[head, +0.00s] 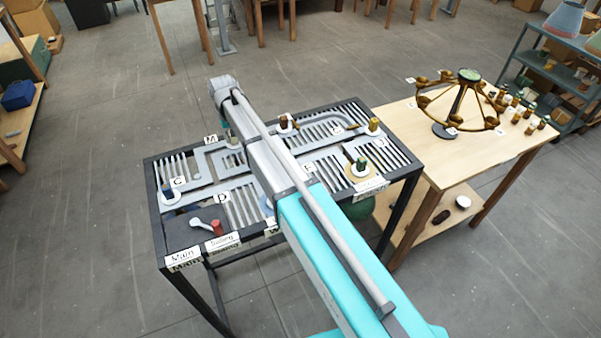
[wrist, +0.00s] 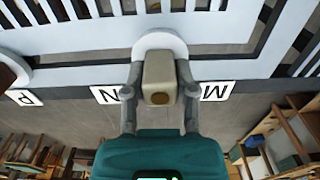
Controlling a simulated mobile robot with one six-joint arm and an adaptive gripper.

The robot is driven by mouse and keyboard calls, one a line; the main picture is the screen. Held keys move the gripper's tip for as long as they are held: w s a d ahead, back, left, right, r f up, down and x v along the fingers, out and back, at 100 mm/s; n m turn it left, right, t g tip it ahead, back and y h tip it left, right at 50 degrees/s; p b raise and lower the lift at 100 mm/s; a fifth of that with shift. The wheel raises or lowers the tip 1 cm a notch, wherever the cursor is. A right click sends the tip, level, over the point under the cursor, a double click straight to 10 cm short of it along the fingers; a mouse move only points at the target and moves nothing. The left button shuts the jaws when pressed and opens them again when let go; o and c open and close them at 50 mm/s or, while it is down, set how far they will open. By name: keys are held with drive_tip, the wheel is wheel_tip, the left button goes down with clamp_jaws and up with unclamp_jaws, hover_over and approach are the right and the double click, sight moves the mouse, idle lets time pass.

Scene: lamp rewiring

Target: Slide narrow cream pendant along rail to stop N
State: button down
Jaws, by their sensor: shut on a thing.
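The narrow cream pendant (wrist: 159,68) shows in the wrist view as a small block with a brownish round spot on its end. My gripper (wrist: 160,76) is shut on it, one finger on each side. The pendant is over a rounded pale pad (wrist: 160,40) at the table's edge. The N label (wrist: 104,94) is just left of the gripper, partly behind a finger. The M label (wrist: 216,91) is just right. In the head view my arm hides much of the grip area; the M label (head: 211,139) shows beside it.
The slotted rail table (head: 150,190) carries other pendants: a blue one (head: 168,189), a green one (head: 361,164) and a yellow one (head: 374,124). A red piece (head: 217,228) is near the front left. A wooden table (head: 410,122) with a brass chandelier (head: 466,95) stands at right.

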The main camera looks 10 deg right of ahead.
drive_tip(key=shift+w+d, duration=0.2)
drive_tip(key=shift+d, duration=0.5)
drive_tip(key=shift+w+d, duration=0.2)
drive_tip(key=shift+d, duration=0.45)
drive_tip(key=shift+w+d, duration=0.2)
drive_tip(key=shift+d, duration=0.5)
drive_tip(key=shift+c, duration=1.6)
unclamp_jaws()
